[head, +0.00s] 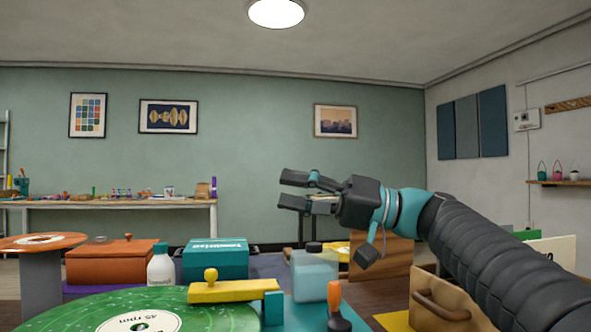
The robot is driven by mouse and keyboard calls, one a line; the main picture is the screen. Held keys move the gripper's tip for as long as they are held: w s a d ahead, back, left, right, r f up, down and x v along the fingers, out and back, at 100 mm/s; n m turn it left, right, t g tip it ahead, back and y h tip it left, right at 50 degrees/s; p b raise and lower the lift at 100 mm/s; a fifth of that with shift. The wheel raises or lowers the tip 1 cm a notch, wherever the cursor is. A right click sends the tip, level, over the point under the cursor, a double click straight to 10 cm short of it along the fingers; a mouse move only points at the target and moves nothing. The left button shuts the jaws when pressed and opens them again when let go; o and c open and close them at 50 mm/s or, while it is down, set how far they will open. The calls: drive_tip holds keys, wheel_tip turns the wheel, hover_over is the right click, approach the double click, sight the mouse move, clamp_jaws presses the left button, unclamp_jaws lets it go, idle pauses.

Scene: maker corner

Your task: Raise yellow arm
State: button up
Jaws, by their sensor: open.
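The yellow arm (233,291) lies low and roughly level at the right side of a green record-like disc (85,312) marked "45 rpm". A round yellow knob (210,275) stands on its left part. A teal block (272,306) is at its right end. My gripper (285,191) is open and empty, pointing left, well above and to the right of the yellow arm. No contact shows between them.
A clear teal-tinted bottle (314,275), an orange-topped tool (336,300) and a white bottle (161,266) stand close around the yellow arm. A teal box (215,258) and an orange box (112,262) are behind. The air above the disc is clear.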

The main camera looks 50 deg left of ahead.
drive_tip(key=shift+r, duration=2.05)
